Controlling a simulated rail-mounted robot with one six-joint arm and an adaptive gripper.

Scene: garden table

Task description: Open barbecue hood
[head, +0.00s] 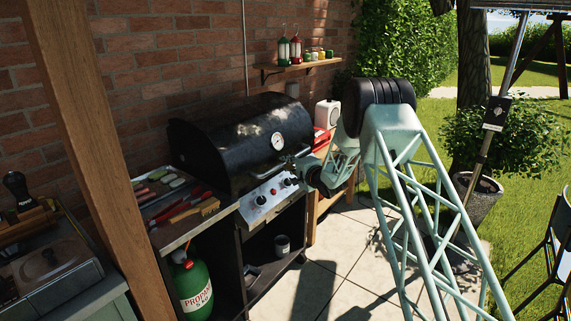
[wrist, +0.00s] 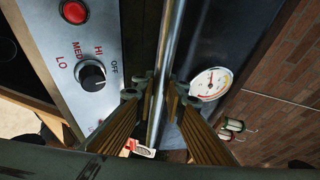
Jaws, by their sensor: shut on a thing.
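The black barbecue hood (head: 235,132) is down over the grill body against the brick wall in the head view. A round thermometer sits on its front; it also shows in the wrist view (wrist: 211,83). The hood's metal handle bar (wrist: 171,45) runs up the middle of the wrist view. My gripper (wrist: 158,92) has its fingers on either side of this bar, shut on it. In the head view my gripper is at the hood's front right, partly hidden by my wrist.
The control panel (head: 268,197) with knobs lies just below the handle. A side shelf (head: 176,228) with food and tools is at the left, above a green propane bottle (head: 193,284). A wooden post (head: 103,150) stands nearer.

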